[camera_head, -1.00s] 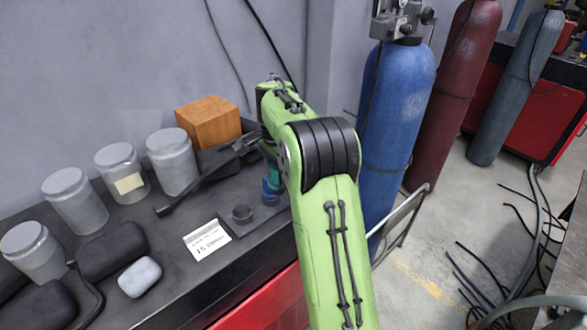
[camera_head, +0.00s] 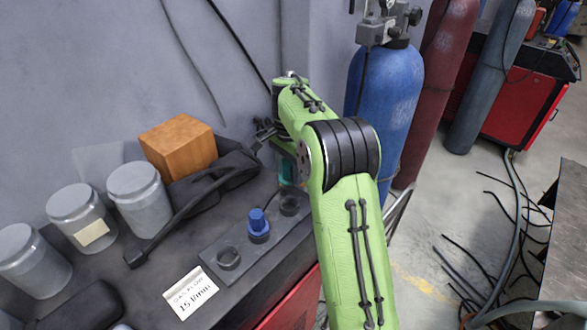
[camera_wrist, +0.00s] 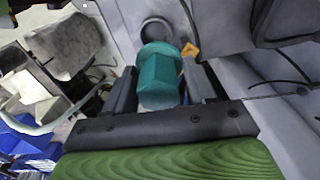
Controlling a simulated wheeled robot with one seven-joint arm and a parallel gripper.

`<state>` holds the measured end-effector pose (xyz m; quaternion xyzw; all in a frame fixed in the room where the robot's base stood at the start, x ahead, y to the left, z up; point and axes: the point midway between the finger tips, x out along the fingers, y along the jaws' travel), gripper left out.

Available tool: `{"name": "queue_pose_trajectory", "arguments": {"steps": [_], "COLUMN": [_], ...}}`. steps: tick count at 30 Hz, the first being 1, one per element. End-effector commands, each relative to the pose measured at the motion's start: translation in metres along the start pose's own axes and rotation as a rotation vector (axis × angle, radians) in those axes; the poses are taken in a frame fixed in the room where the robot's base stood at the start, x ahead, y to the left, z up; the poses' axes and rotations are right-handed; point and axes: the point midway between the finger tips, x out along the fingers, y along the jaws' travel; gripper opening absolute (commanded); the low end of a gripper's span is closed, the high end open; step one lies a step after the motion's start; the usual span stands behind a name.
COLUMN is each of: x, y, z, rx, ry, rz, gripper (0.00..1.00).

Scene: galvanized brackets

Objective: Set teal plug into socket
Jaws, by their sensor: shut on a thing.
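The teal plug (camera_wrist: 160,78) is between the two dark fingers of my gripper (camera_wrist: 160,70) in the wrist view, which are shut on it. In the head view the teal plug (camera_head: 287,174) shows partly beside my arm, just above the right-hand ring socket (camera_head: 290,204). A dark round socket opening (camera_wrist: 157,29) lies just beyond the plug in the wrist view. The plug appears apart from it. A blue plug (camera_head: 257,218) stands upright in the middle socket. The left socket (camera_head: 229,257) is empty. My arm hides most of the gripper in the head view.
The socket strip (camera_head: 210,258) lies near the bench's front edge. A paper label (camera_head: 191,292) lies in front. A wooden block (camera_head: 178,147), a black torch-like tool (camera_head: 190,205) and grey jars (camera_head: 139,198) stand behind and left. A blue cylinder (camera_head: 385,95) stands right.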

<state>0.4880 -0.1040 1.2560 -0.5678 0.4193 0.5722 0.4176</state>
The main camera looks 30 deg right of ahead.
Motion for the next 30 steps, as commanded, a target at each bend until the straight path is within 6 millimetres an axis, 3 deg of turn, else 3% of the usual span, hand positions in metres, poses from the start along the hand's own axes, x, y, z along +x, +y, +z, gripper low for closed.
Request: {"name": "queue_pose_trajectory", "arguments": {"steps": [18, 30], "x": [0.049, 0.042], "y": [0.0, 0.0], "z": [0.0, -0.001], "rx": [0.001, 0.001], "ry": [0.0, 0.0], "rz": [-0.001, -0.001], "gripper": [0.15, 0.15]}}
